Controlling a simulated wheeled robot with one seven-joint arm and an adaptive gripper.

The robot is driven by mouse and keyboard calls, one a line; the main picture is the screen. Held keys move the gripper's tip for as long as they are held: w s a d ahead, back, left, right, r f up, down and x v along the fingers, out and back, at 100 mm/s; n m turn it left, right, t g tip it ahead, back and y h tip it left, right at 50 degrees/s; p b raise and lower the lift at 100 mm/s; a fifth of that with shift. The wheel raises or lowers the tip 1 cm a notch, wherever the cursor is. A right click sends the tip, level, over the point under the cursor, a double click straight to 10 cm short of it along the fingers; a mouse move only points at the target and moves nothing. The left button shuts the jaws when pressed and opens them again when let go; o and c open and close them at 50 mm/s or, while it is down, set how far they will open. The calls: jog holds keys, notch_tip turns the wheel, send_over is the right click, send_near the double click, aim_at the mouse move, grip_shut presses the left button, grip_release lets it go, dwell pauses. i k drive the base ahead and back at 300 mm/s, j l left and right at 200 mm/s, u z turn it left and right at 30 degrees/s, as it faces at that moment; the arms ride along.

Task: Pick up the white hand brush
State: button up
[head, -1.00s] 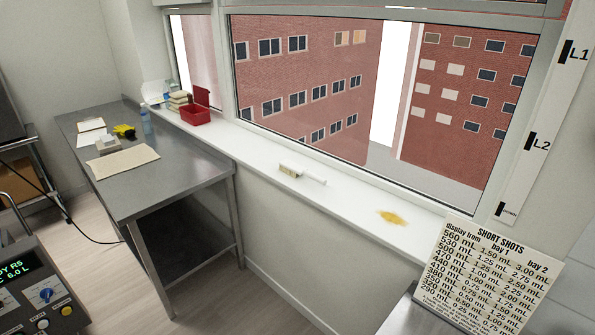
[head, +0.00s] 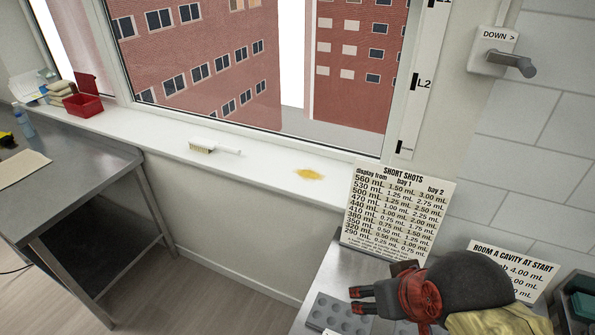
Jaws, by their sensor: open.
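The white hand brush (head: 213,148) lies on the white windowsill (head: 165,136), left of a yellow-brown stain. Its bristle head is at the left and its thin white handle points right. My gripper (head: 358,300) is at the lower right in the head view, dark with red parts, its two fingers apart and pointing left. It is empty, in front of the short shots sign and well to the right of the brush, not touching it.
The stain (head: 308,174) marks the sill. The short shots sign (head: 398,212) stands at the sill's right end. A grey mould tray (head: 338,314) lies beside my gripper. A steel table (head: 70,185) stands left, with open floor between. A red bin (head: 84,105) sits on the sill.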

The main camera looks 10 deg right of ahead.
aim_at(206, 146)
jog(key=j+z, duration=0.1)
jog(key=j, duration=0.55)
jog(key=k+j+z, duration=0.1)
jog(key=j, duration=0.5)
jog(key=i+j+z, duration=0.1)
jog(key=i+j, duration=0.2)
jog(key=i+j+z, duration=0.15)
jog(key=j, duration=0.25)
jog(key=i+j+z, duration=0.1)
jog(key=i+j, duration=0.3)
jog(key=i+j+z, duration=0.15)
jog(key=j, duration=0.25)
jog(key=i+j+z, duration=0.1)
jog(key=i+j, duration=0.2)
jog(key=j, duration=0.15)
jog(key=i+j+z, duration=0.2)
jog(key=i+j, duration=0.6)
jog(key=i, duration=0.05)
